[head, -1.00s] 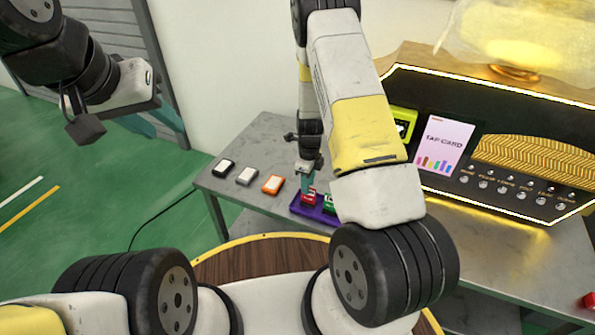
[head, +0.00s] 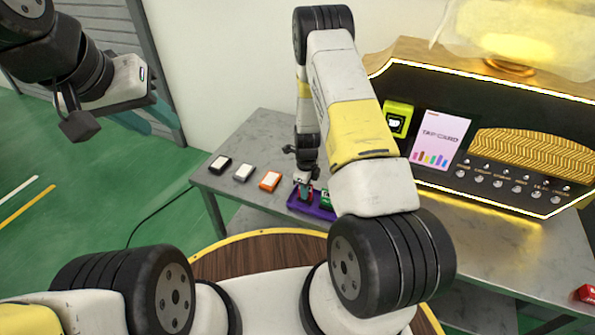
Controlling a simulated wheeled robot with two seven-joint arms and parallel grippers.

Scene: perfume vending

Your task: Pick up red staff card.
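A purple tray (head: 318,211) on the grey table holds a green card (head: 325,200) and a small red piece, the red staff card (head: 298,193), mostly hidden by my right gripper. My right gripper (head: 306,191) points down at the tray, with its teal fingertips at the red card. It is too small and covered to tell whether the fingers are closed on the card. My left gripper (head: 160,117) hangs in the air at the upper left, away from the table; its finger gap is not clear.
A vending panel with a card screen (head: 440,140) and a green reader (head: 397,120) stands behind. A red box (head: 586,293) is at the right edge.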

